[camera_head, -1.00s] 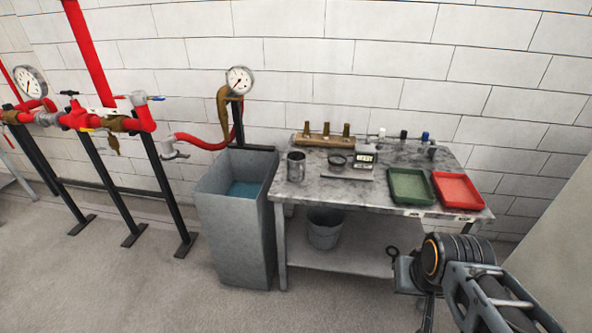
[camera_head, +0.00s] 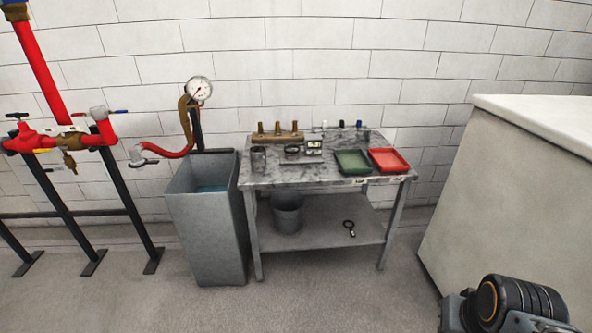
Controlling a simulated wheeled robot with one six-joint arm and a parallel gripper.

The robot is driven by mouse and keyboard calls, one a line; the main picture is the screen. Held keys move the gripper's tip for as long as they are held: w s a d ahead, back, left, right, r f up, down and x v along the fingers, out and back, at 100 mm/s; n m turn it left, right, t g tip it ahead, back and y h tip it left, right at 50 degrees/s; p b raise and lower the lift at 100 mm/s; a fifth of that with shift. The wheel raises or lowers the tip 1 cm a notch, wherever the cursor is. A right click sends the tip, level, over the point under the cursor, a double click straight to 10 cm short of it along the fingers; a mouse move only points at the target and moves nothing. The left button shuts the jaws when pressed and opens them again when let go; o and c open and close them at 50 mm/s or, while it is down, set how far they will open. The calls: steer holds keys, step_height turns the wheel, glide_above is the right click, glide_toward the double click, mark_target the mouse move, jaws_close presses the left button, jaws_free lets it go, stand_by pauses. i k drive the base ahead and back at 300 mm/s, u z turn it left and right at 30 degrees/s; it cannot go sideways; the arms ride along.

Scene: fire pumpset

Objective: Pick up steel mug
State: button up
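The steel mug (camera_head: 258,158) stands upright at the left end of the grey metal table (camera_head: 262,181), close to its left edge. It is a small grey cylinder. My arm shows at the lower right of the picture, well apart from the table and the mug. The fingertips of my gripper are not clear in this view, so I cannot see whether it holds anything.
A tall grey bin with water (camera_head: 207,230) stands left of the table. A green tray (camera_head: 353,170) and a red tray (camera_head: 388,160) lie at the table's right. A bucket (camera_head: 288,213) sits on the lower shelf. A white cabinet (camera_head: 500,195) stands at right. Floor in front is clear.

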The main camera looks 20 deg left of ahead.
mark_target(257, 154)
steer(key=u, duration=0.1)
steer(key=i, duration=0.65)
steer(key=u, duration=0.9)
steer(key=i, duration=1.3)
steer(key=u, duration=1.8)
steer(key=i, duration=0.5)
steer(key=u, duration=0.5)
